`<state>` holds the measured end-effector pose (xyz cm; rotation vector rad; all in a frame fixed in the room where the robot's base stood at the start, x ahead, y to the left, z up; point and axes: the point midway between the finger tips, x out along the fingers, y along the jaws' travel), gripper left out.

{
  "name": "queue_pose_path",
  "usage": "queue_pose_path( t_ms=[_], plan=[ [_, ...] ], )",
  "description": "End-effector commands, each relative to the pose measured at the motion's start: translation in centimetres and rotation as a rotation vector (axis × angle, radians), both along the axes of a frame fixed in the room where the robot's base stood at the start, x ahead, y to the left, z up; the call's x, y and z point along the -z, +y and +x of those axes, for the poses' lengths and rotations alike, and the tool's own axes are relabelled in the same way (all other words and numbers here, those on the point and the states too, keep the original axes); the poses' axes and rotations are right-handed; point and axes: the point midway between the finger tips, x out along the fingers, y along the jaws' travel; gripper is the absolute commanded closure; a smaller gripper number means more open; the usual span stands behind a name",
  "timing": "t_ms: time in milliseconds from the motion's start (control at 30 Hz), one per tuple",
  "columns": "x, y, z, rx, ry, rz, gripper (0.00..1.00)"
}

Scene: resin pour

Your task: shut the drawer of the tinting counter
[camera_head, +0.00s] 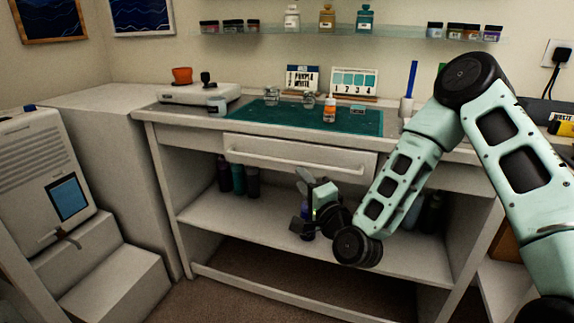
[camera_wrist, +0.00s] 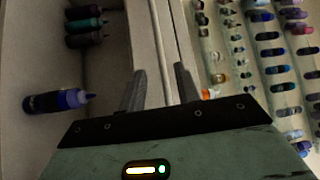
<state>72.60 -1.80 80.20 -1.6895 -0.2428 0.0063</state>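The tinting counter (camera_head: 160,119) has a wide white drawer (camera_head: 300,153) under its top, with a long bar handle (camera_head: 262,161) across the front. From this angle I cannot tell how far the drawer stands out. My gripper (camera_head: 301,202) is in front of the counter, below the handle in the head view. In the wrist view my gripper (camera_wrist: 160,88) has its two fingers apart, with nothing held between them. A long pale edge or bar (camera_wrist: 158,45) runs between and beyond the fingers. I cannot tell whether they touch it.
Dark bottles (camera_head: 238,179) stand on the open lower shelf (camera_head: 235,211). A teal mat (camera_head: 260,114) with small jars and an orange-white bottle (camera_head: 330,111) lies on top. A grey machine (camera_head: 45,165) stands left. The wrist view shows rows of small coloured containers (camera_wrist: 268,52) at right.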

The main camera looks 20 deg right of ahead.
Motion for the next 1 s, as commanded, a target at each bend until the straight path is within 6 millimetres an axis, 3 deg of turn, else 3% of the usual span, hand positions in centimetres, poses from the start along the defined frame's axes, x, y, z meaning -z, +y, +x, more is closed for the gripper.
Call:
queue_pose_path(
  t_ms=[200, 400, 600, 900, 1000],
  plan=[
    [-0.7, 0.7, 4.5, 0.001, -0.003, 0.0, 0.68],
    [-1.1, 1.3, 7.6, 0.0, -0.002, 0.0, 0.68],
    [-1.2, 1.5, 9.0, -0.001, 0.0, 0.0, 0.68],
    [-1.3, 1.5, 9.1, -0.001, 0.0, 0.0, 0.68],
    [-1.3, 1.5, 9.1, -0.001, 0.0, 0.0, 0.96]
  ],
)
